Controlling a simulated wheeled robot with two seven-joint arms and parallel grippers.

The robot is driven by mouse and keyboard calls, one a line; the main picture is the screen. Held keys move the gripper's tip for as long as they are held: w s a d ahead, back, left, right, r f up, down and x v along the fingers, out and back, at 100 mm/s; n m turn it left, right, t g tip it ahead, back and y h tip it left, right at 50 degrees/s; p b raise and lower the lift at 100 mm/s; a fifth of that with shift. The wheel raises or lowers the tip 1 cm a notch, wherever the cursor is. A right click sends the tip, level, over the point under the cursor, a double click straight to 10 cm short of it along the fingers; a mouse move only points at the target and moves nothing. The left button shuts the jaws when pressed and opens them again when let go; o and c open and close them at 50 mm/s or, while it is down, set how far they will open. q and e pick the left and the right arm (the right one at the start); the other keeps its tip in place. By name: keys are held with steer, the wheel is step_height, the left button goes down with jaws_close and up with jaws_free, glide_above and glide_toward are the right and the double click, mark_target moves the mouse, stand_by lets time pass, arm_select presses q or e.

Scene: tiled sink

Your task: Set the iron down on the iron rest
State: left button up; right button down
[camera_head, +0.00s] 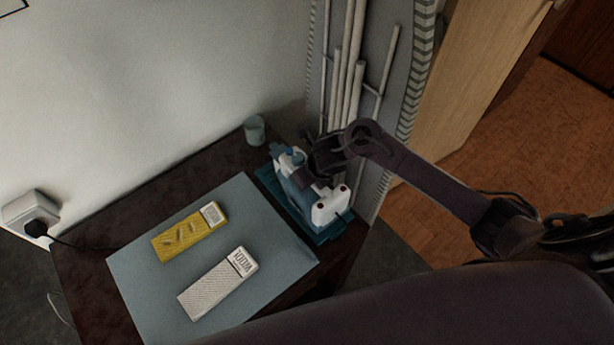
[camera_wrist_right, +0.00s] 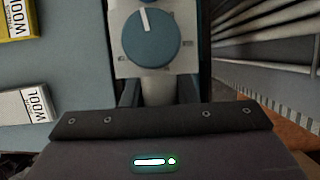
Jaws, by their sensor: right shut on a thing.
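The iron (camera_head: 300,183), blue and white, is at the right end of the dark table. It is over the teal iron rest (camera_head: 335,229), whose edges show around it; whether it touches the rest I cannot tell. My right gripper (camera_head: 318,168) reaches in from the right and is shut on the iron, its fingers partly hidden. In the right wrist view the iron's blue dial (camera_wrist_right: 150,40) and white body fill the top middle, just beyond the gripper (camera_wrist_right: 158,92). My left gripper is not in view.
A grey-blue mat (camera_head: 150,285) holds a yellow packet (camera_head: 185,235) and a white wool packet (camera_head: 215,285). A small cup (camera_head: 254,130) stands at the back. Vertical pipes (camera_head: 345,75) rise close behind the iron. A plugged socket (camera_head: 32,213) is at left.

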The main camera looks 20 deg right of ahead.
steer(key=shift+w+f+b, duration=0.1)
steer(key=shift+f+b, duration=0.15)
steer(key=shift+b, duration=0.1)
stand_by(0.7)
steer(key=c, duration=1.2)
jaws_free()
steer(key=shift+o, duration=0.7)
steer(key=shift+s+f, duration=0.25)
steer(key=shift+r, duration=0.45)
steer(key=p+v, duration=0.1)
steer(key=v, duration=0.6)
steer(key=shift+s+r, duration=0.1)
